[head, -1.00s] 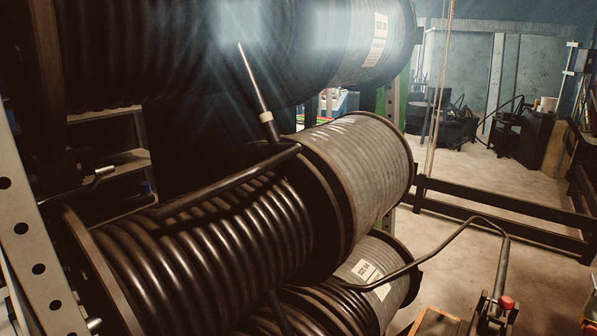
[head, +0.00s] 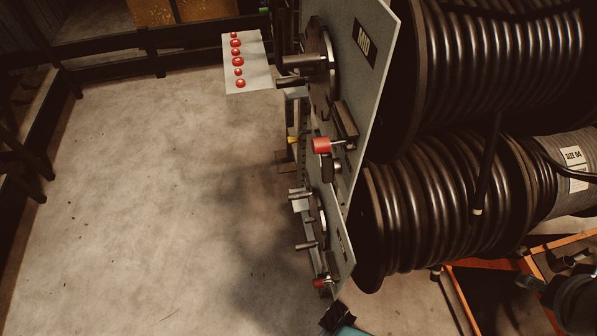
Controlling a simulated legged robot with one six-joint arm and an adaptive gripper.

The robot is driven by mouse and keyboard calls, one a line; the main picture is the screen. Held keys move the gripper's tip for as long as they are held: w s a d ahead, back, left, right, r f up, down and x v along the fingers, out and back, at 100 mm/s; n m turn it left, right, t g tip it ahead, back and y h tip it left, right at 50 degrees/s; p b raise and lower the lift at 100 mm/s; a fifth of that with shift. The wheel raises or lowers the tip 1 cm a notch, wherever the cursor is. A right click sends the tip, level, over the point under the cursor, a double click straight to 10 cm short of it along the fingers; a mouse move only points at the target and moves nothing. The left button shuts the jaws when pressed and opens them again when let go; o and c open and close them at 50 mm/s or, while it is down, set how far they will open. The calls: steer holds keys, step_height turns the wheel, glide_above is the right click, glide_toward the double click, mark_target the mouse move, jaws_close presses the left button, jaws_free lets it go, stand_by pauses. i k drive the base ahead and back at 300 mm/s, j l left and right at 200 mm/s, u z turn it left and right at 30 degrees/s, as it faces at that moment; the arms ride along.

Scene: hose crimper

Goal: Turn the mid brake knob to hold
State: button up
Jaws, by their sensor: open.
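The mid brake knob (head: 322,145) is a red cylinder on a short metal shaft. It sticks out to the left from the lower part of a grey upright plate (head: 362,88), whose dark label reads MID. The plate is seen nearly edge-on, so I cannot read the knob's setting or any hold mark. A dark round hub with a crank handle (head: 300,62) sits above the knob on the same plate. My gripper is not clearly in view, and nothing that I can identify as its fingers touches the knob.
A lower plate carries a second red knob (head: 319,283). A pale panel with several red buttons (head: 238,60) stands left of the crank. Reels of black hose (head: 500,70) fill the right. Concrete floor (head: 150,180) is clear at left. A dark and teal object (head: 342,322) shows at the bottom edge.

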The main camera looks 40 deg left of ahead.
mark_target(330, 167)
steer(key=k+l+u, duration=0.1)
steer(key=u, duration=2.65)
